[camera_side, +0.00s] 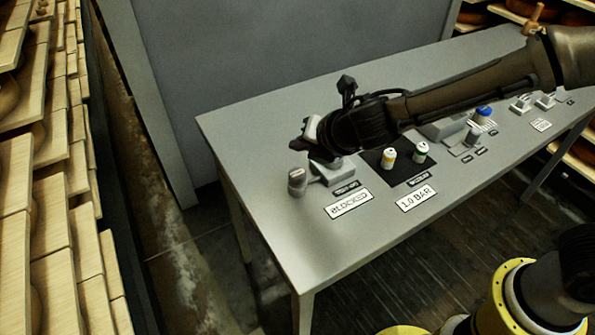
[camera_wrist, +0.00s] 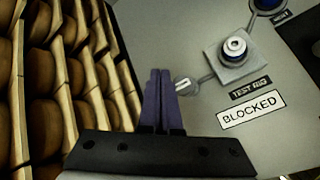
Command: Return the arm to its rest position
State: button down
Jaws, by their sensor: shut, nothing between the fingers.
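My gripper (camera_wrist: 159,72) is shut with nothing between its two purple fingers, which lie side by side in the wrist view. In the side view my gripper (camera_side: 306,146) hangs over the left part of the grey table (camera_side: 270,235), above and partly in front of the test rig (camera_side: 335,175). My arm reaches in from the right, still stretched out over the table. In the wrist view the test rig (camera_wrist: 235,50) shows as a square grey block with a round fitting on top, right of the fingers. Its label reads BLOCKED (camera_wrist: 252,109).
A small grey cylinder (camera_side: 297,182) stands left of the rig. Two small capped pieces (camera_side: 389,157) (camera_side: 421,152) stand on a black mat (camera_side: 405,172) by a 1.0 BAR sign (camera_side: 416,198). A blue-topped item (camera_side: 484,114) is farther right. Cheese shelves (camera_side: 50,200) line the left side.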

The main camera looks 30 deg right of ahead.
jog(key=w+d+r+m+t+h, duration=0.1)
jog(key=w+d+r+m, duration=0.15)
jog(key=d+r, duration=0.65)
jog(key=s+d+r+m+h, duration=0.1)
jog(key=s+d+r+m, duration=0.35)
jog(key=d, duration=0.25)
jog(key=s+d+r+m+h, duration=0.2)
jog(key=s+d+r+m, duration=0.15)
jog(key=d+m, duration=0.2)
jog(key=s+d+m+g, duration=0.1)
jog(key=s+d+m, duration=0.5)
jog(key=s, duration=0.4)
jog(key=s+a+f+m+g+y, duration=0.3)
jog(key=s+f+m, duration=0.5)
jog(key=s, duration=0.5)
jog(key=shift+a+m+g, duration=0.3)
jog(key=shift+a+m, duration=0.4)
jog(key=shift+m, duration=0.15)
